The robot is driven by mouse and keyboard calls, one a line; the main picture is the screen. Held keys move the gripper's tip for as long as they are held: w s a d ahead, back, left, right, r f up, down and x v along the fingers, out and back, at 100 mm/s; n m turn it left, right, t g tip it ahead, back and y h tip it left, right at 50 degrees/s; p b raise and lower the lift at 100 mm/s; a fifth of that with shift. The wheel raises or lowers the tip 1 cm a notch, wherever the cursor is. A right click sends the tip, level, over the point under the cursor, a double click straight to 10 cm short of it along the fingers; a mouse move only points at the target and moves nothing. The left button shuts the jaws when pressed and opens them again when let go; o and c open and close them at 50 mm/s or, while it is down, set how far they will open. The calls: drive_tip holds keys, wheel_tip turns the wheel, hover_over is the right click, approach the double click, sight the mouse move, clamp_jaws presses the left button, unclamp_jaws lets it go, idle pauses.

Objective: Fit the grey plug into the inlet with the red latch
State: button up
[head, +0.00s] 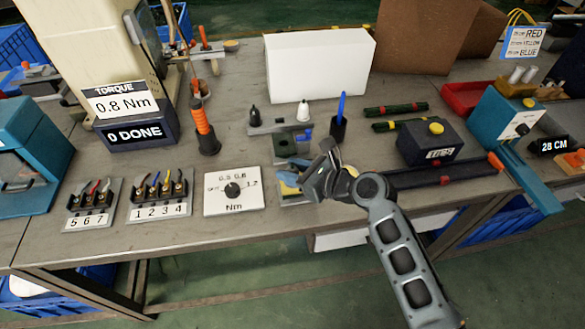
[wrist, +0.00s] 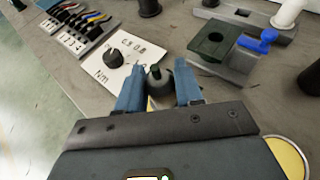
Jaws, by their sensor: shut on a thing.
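My gripper (wrist: 160,90) shows two blue fingers in the wrist view, shut on a grey plug (wrist: 154,86) with a green spot at its end. In the head view my gripper (head: 293,183) hangs over the front of the bench, just right of the Nm dial card, and hides most of the plug. A dark green block (wrist: 213,40) on a grey fixture stands beyond the fingers, with a blue latch (wrist: 256,42) at its right. The plug is apart from this block. I cannot make out an inlet with a red latch in either view.
The Nm dial card (head: 234,191) lies left of my gripper. Behind are a black peg (head: 254,116), a white peg (head: 303,112) and a blue-handled tool (head: 340,118). A dark box with a yellow button (head: 430,143) stands at right.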

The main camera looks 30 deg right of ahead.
drive_tip(key=o, duration=1.1)
drive_tip(key=v, duration=0.7)
drive_tip(key=shift+s+d, duration=0.2)
drive_tip(key=shift+s, duration=0.1)
